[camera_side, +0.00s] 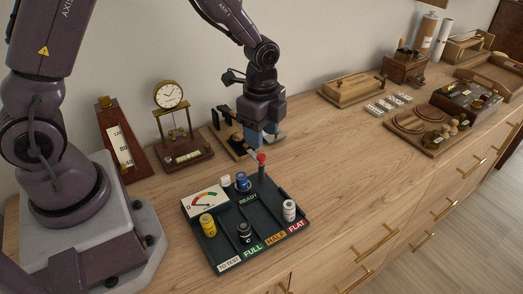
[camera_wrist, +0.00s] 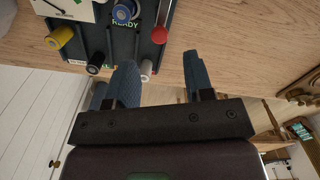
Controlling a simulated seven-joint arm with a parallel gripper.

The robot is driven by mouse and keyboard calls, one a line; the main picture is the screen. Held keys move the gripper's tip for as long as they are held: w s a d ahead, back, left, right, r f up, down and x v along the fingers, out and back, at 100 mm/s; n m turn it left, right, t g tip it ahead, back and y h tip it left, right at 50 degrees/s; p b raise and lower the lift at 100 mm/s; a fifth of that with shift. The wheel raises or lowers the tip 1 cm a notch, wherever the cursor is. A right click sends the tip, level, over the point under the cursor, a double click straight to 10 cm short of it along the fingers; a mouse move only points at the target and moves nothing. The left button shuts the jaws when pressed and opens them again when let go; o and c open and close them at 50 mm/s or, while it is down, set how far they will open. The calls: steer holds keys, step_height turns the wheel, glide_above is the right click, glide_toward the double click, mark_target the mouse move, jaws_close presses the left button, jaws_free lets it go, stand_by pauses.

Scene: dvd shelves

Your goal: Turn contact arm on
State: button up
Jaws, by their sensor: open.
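The contact arm appears to be the thin lever with a red ball knob (camera_side: 261,158) on a dark post at the back right of a dark tester tray (camera_side: 219,249). The red knob (camera_wrist: 159,35) also shows in the wrist view, just beyond my fingertips. My gripper (camera_side: 264,142) points down, open and empty, just above and behind the knob. In the wrist view my gripper's (camera_wrist: 160,62) blue fingers stand apart, with no contact on the knob visible. The lever's far end is hard to make out in the side view.
The tray holds a yellow cell (camera_side: 207,225), a black cell (camera_side: 244,233), a white cell (camera_side: 289,211), a blue cell (camera_side: 242,182) and a dial (camera_side: 205,201). Clear wood lies right of the tray.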

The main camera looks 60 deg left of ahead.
mark_target(261, 156)
step_height(261, 156, down, 6)
steer(key=shift+r, duration=0.15)
jaws_close()
